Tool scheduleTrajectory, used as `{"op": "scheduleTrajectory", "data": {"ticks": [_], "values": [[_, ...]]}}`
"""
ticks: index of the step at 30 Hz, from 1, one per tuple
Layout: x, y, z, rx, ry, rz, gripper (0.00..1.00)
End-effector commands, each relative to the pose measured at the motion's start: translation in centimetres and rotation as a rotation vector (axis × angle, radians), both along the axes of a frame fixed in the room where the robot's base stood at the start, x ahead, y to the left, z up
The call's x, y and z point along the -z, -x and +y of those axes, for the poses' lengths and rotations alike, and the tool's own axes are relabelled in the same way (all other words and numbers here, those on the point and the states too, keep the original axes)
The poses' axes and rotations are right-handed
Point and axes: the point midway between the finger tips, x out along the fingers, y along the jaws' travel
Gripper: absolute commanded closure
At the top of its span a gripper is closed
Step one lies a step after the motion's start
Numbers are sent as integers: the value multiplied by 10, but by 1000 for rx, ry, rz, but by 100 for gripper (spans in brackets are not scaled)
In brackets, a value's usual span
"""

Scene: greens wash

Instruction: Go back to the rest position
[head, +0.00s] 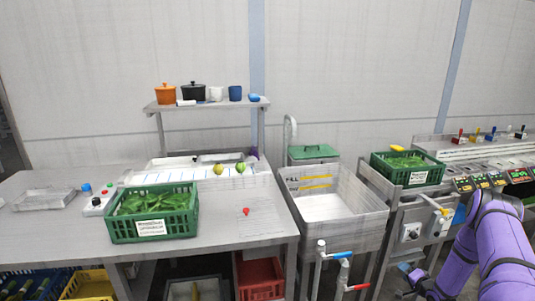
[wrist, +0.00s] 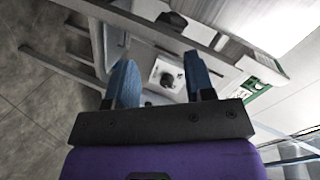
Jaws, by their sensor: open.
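My purple arm (head: 490,245) shows at the lower right of the head view, in front of the right-hand counter. In the wrist view my gripper (wrist: 160,82) has its two blue fingers apart with nothing between them. Beyond the fingers is a pale box with a dark round knob (wrist: 167,79), on the stand's underframe. The gripper's tips are hard to make out in the head view.
A sink basin (head: 355,228) with blue-handled and red-handled taps stands left of my arm. A steel table (head: 240,222) holds a green crate of leaves (head: 122,230). Another green crate (head: 380,170) sits by the control panel. Grey floor (wrist: 40,110) is bare.

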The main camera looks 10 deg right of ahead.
Motion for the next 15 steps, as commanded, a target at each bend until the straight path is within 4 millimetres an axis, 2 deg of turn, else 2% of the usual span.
{"op": "scheduleTrajectory", "data": {"ticks": [1,6,15], "values": [[-23,-15,-3,-7,40,15,51],[-89,-50,-6,-23,169,88,51],[-213,-91,10,-44,370,206,51]]}}
